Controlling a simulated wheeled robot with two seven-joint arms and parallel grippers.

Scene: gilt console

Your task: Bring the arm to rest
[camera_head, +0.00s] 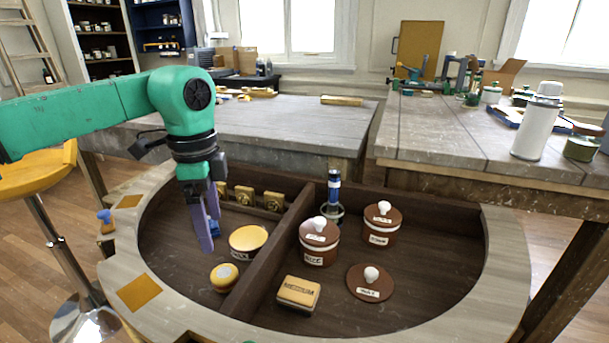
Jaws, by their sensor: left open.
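My left arm comes in from the left in green, bends down at a round joint, and ends in my left gripper (209,222). The gripper points down over the left compartment of the oval console (504,262). Its purple-blue fingers are seen nearly edge-on; they are open with nothing between them. A yellow-topped round tin (248,240) is to the right of the fingers, and a smaller round tin (224,276) is below them in the picture. My right gripper is not in view.
A dark divider (268,256) splits the console. Right of it are two lidded brown jars (319,242) (381,222), a loose knobbed lid (370,281), a rectangular tin (298,293) and a blue-and-white upright tool (334,190). Workbenches (285,122) stand behind; a yellow stool (40,168) is left.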

